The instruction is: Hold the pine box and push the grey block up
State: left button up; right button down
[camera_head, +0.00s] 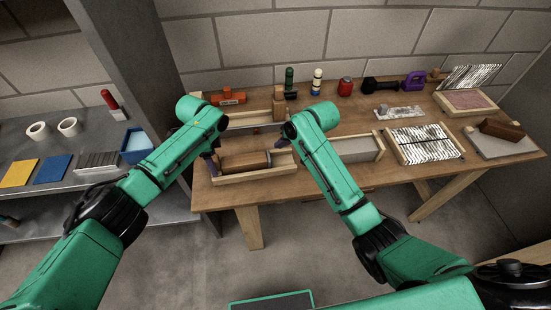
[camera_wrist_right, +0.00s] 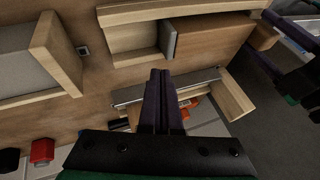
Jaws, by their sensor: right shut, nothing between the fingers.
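The pine box (camera_head: 255,178) is a shallow open tray at the front left of the bench; it also shows at the top of the right wrist view (camera_wrist_right: 190,11). The grey block (camera_wrist_right: 168,39) is a thin upright piece inside it, against the end of a brown wooden block (camera_wrist_right: 206,34). My left gripper (camera_head: 212,164) is at the left end of the box; whether its fingers are closed on the wall cannot be told. My right gripper (camera_wrist_right: 158,75) is shut and empty, its tips just outside the box's wall, apart from the grey block.
A wooden stand (camera_head: 279,105) and an orange tool (camera_head: 228,97) are behind the box. A grey-filled tray (camera_head: 358,149) stands to its right. A grey shelf (camera_head: 100,190) is at left.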

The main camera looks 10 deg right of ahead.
pick_arm(q)
jog(key=shift+r, duration=0.1)
notch_tip(320, 180, up, 12)
dwell(0.5)
jog(key=shift+w, duration=0.1)
